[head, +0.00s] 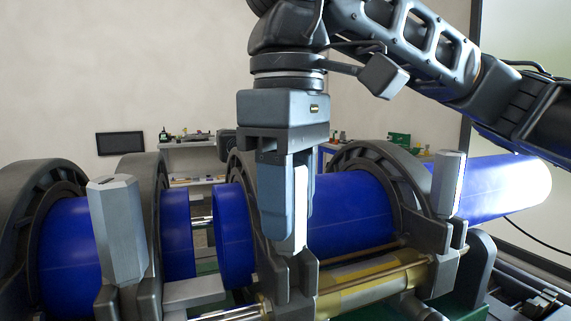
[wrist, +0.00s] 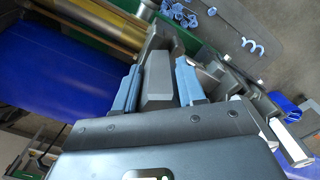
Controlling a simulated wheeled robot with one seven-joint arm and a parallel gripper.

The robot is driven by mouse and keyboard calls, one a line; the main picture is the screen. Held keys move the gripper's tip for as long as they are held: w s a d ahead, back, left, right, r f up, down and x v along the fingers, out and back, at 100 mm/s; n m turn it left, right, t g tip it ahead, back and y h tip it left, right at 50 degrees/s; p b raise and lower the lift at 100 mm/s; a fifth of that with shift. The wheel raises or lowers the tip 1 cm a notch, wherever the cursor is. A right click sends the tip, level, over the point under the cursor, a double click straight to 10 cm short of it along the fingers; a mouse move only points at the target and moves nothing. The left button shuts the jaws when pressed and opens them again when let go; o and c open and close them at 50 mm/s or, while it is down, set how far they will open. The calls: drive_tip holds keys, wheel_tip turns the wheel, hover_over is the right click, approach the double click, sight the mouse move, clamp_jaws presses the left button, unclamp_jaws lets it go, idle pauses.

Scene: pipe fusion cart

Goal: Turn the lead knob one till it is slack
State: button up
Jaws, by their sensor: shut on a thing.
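My gripper (head: 284,215) points down over a middle clamp of the pipe cart. In the wrist view, its two blue fingers (wrist: 157,82) are shut on a grey block-shaped knob (wrist: 157,70), one finger on each side. In the head view the fingers hide most of this knob. Two similar grey faceted knobs stand upright and untouched: a large near one (head: 117,230) at left and a smaller one (head: 448,185) at right. No label shows which knob is number one.
Blue pipe (head: 350,212) runs through dark clamp rings, with a gap between its pieces left of my gripper. A brass-coloured cylinder (head: 370,285) lies below. A shelf (head: 188,144) with small items stands behind. Blue shavings (wrist: 180,15) show in the wrist view.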

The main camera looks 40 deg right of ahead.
drive_tip(key=shift+n, duration=0.5)
drive_tip(key=shift+n+b, duration=0.4)
drive_tip(key=shift+n, duration=0.1)
drive_tip(key=shift+n, duration=0.5)
drive_tip(key=shift+b, duration=0.3)
